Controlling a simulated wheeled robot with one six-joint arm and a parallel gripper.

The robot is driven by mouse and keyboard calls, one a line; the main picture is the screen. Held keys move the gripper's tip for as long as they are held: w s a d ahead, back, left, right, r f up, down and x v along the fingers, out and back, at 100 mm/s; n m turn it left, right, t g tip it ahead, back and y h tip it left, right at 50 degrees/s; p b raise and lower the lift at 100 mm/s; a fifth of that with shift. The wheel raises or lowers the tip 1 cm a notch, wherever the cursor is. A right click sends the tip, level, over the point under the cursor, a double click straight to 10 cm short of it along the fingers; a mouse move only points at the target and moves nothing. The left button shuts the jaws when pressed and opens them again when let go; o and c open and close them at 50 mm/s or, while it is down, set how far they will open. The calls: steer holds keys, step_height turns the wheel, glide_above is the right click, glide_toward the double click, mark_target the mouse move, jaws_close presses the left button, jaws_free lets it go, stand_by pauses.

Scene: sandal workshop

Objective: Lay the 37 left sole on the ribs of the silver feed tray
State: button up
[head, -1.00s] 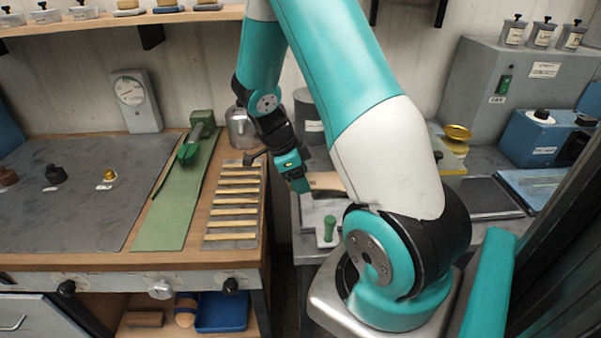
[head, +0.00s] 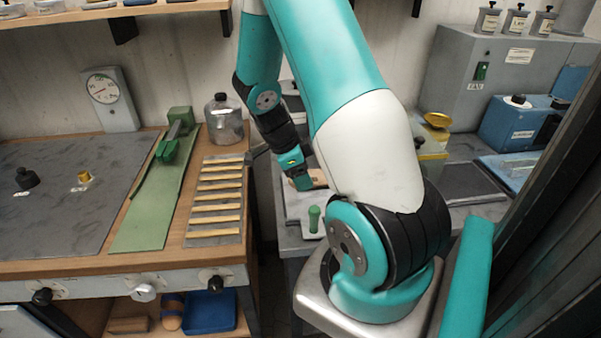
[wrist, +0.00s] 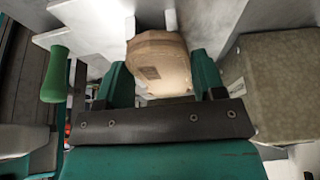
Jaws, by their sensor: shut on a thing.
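My gripper (head: 304,182) is shut on a tan sole (head: 319,178). In the wrist view the sole (wrist: 158,62) sits between the two green fingers of my gripper (wrist: 162,80), its rounded end pointing away from me. No size or side mark is readable on it. In the head view my arm hides much of the sole, which is above the grey side table (head: 292,234). A grey tray with several pale ribs (head: 215,239) lies on the wooden bench, left of my gripper. No sole lies on its ribs. I cannot tell whether this is the silver feed tray.
A green-handled tool (head: 314,219) stands on the side table close to my gripper; its handle shows in the wrist view (wrist: 55,75). A metal canister (head: 224,120) stands behind the ribbed tray. A green strip (head: 150,215) lies left of it. A gap separates bench and side table.

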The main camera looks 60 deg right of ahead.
steer(key=shift+f, duration=0.2)
steer(key=o, duration=1)
steer(key=shift+o, duration=0.2)
steer(key=b+v, duration=0.1)
steer(key=v, duration=1.6)
steer(key=shift+r, duration=0.3)
